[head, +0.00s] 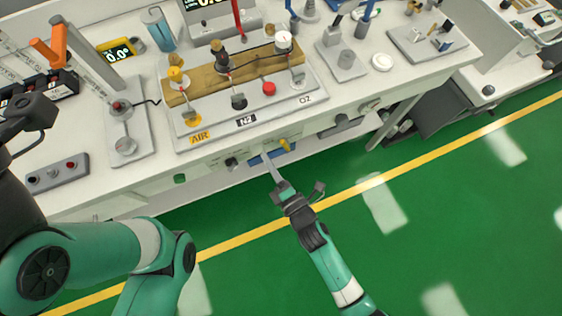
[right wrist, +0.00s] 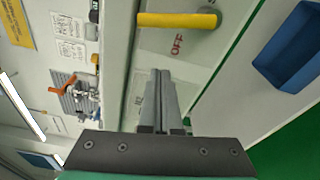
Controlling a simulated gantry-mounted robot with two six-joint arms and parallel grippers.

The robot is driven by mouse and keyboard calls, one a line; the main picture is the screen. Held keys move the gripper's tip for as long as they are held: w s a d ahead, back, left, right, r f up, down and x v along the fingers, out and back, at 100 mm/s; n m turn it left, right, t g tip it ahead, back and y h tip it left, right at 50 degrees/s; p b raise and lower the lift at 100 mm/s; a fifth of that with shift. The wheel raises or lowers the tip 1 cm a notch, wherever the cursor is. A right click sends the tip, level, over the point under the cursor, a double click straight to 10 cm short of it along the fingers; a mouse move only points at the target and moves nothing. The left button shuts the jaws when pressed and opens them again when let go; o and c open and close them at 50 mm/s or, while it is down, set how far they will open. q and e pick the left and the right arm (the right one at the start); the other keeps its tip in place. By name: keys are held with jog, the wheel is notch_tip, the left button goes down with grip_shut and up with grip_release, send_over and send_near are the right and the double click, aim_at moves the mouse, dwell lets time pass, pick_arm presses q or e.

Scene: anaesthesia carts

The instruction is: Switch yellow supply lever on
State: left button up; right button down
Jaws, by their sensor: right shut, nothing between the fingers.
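The yellow supply lever (head: 284,145) is on the front face of the bench, below the O2 and N2 labels. In the right wrist view the yellow lever (right wrist: 175,20) lies across the top, its round pivot at its right end. An OFF label is printed beside it. My right gripper (head: 267,157) is shut and empty, close to the panel and just left of the lever in the head view. Its fingertips (right wrist: 161,72) are apart from the lever in the wrist view. My left arm is at the left; its fingers do not show.
A blue bin (right wrist: 290,48) is near the panel. A dark knob (head: 231,162) is to the left on the same front face. A manifold board (head: 240,75) with several valves stands on the bench top. Green floor (head: 400,260) in front is clear.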

jog(key=v, duration=0.8)
jog(key=shift+s+d+r+p, duration=0.25)
jog(key=shift+d+r+p, duration=0.1)
jog(key=shift+d+r, duration=0.05)
